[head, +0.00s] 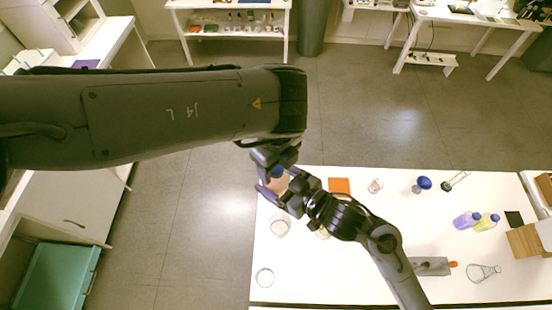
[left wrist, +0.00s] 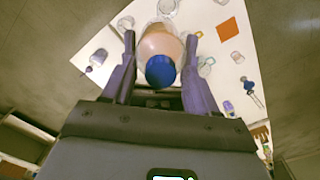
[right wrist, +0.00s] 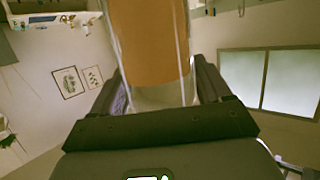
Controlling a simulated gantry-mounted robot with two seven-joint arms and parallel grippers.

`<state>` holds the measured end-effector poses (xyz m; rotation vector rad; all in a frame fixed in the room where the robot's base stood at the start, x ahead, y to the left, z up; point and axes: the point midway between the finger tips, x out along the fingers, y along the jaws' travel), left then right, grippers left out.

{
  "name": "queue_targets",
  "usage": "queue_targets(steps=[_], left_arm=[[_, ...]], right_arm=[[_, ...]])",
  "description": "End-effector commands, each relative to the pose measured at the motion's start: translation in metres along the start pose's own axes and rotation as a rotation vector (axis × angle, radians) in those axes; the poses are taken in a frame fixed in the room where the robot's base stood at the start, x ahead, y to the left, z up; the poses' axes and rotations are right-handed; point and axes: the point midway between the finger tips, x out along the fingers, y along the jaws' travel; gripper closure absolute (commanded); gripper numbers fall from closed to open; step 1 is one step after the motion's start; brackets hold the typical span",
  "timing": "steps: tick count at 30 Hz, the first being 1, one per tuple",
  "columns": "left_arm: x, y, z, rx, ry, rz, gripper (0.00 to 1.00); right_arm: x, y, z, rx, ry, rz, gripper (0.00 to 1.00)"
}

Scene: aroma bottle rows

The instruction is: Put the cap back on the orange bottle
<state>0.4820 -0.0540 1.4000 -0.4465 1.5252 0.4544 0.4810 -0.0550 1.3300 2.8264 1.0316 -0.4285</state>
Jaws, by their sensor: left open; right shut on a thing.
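Whether the cap is fully seated is hidden. My left gripper (left wrist: 160,50) is open, its fingers on either side of the cap and bottle with visible gaps. In the head view the cap (head: 277,171) shows small between both grippers.
My right forearm crosses the table's middle.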

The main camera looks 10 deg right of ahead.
Motion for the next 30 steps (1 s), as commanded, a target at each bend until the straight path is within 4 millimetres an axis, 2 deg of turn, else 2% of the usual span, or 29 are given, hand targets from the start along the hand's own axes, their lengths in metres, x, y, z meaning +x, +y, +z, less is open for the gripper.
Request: queue_targets(steps=[7, 18, 23, 26, 30], left_arm=[[0.0001, -0.0001, 0.0, 0.0, 0.0, 0.0, 0.41], [-0.0002, 0.0, 0.0001, 0.0, -0.001, 0.0, 0.98], [-0.0001, 0.0, 0.0001, 0.039, -0.001, 0.0, 1.0], [-0.0001, 0.0001, 0.0001, 0.16, 0.0, 0.0, 1.0], [0.0001, 0.0002, 0.0002, 0.443, 0.0, 0.001, 1.0]], right_arm=[[-0.0002, 0.0001, -0.0014, 0.0, 0.003, 0.0, 1.0], [-0.0002, 0.0003, -0.0014, 0.0, 0.003, 0.001, 1.0], [-0.0002, 0.0004, -0.0014, 0.0, 0.003, 0.001, 1.0], [-0.0002, 0.0005, -0.0013, 0.0, 0.003, 0.001, 1.0], [-0.0002, 0.0006, -0.0013, 0.0, 0.003, 0.001, 1.0]])
